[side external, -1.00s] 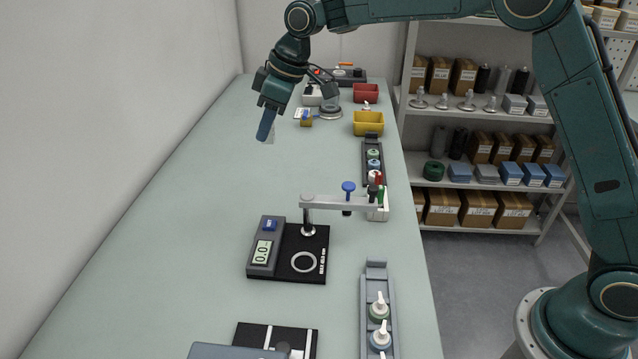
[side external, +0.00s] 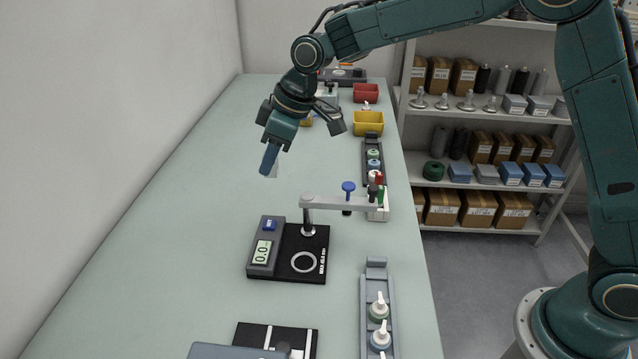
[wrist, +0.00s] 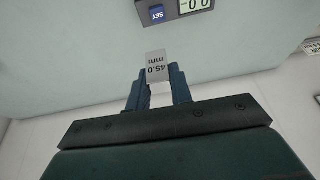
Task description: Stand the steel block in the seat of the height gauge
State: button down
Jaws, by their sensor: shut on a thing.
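My gripper (side external: 270,160) is shut on the steel block (side external: 274,173), a small pale piece at its fingertips, largely hidden by the blue fingers in the side view. In the wrist view the block (wrist: 157,66) sits between the two fingers (wrist: 158,84) and reads "45.0 mm". It is held above the table. The height gauge (side external: 314,240) stands on the table nearer the camera, to the right of and below my gripper in the side view. Its black base carries a ring-shaped seat (side external: 304,262), empty. Its display (side external: 262,251) reads 0.0; part of it shows in the wrist view (wrist: 194,5).
Racks with bottles (side external: 378,312) and (side external: 373,155) line the right edge. Yellow (side external: 368,123) and red (side external: 366,92) bins stand farther back. The table's left side is clear.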

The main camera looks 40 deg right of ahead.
jog(key=s+a+f, duration=0.1)
jog(key=s+f, duration=0.5)
jog(key=s, duration=0.4)
jog(key=shift+s+f, duration=0.15)
jog(key=shift+s, duration=0.1)
jog(key=shift+a+f, duration=0.1)
jog(key=shift+f, duration=0.1)
jog(key=shift+f, duration=3.15)
jog(key=shift+f, duration=0.7)
jog(key=c, duration=1.2)
grip_release()
jog(key=shift+o, duration=0.2)
